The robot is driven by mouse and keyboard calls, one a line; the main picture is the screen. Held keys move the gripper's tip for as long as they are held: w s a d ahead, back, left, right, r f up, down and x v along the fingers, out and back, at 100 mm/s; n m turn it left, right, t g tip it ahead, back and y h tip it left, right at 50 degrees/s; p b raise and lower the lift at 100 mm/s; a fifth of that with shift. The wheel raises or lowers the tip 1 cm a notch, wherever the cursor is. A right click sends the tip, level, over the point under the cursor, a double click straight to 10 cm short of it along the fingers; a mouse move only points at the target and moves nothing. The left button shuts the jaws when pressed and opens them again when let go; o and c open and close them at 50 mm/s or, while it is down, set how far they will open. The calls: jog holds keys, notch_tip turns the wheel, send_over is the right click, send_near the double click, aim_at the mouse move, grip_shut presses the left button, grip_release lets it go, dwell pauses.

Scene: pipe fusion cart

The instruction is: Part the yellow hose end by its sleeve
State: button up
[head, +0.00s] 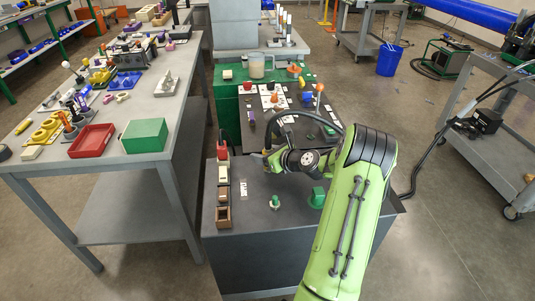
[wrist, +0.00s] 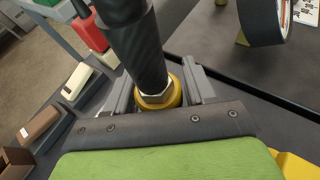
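In the wrist view, a thick black hose (wrist: 136,45) ends in a pale hex nut and a yellow sleeve (wrist: 172,96). My gripper (wrist: 160,90) has its grey fingers close against both sides of this sleeve and looks shut on it. The lower side of the sleeve and whatever lies under it are hidden behind the gripper body. In the head view, my gripper (head: 271,160) is over the far part of the dark cart top, and the black hose (head: 303,112) arches up from it to the right. The sleeve is too small to make out there.
A dark board (head: 290,140) with loose items lies beyond. A cluttered table (head: 185,140) stands left.

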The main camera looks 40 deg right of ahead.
grip_shut()
jog(key=shift+r, duration=0.2)
jog(key=shift+r+p, duration=2.9)
jog(key=shift+p, duration=0.55)
notch_tip(320, 180, up, 9)
jog(key=p, duration=0.9)
jog(key=shift+f, duration=0.1)
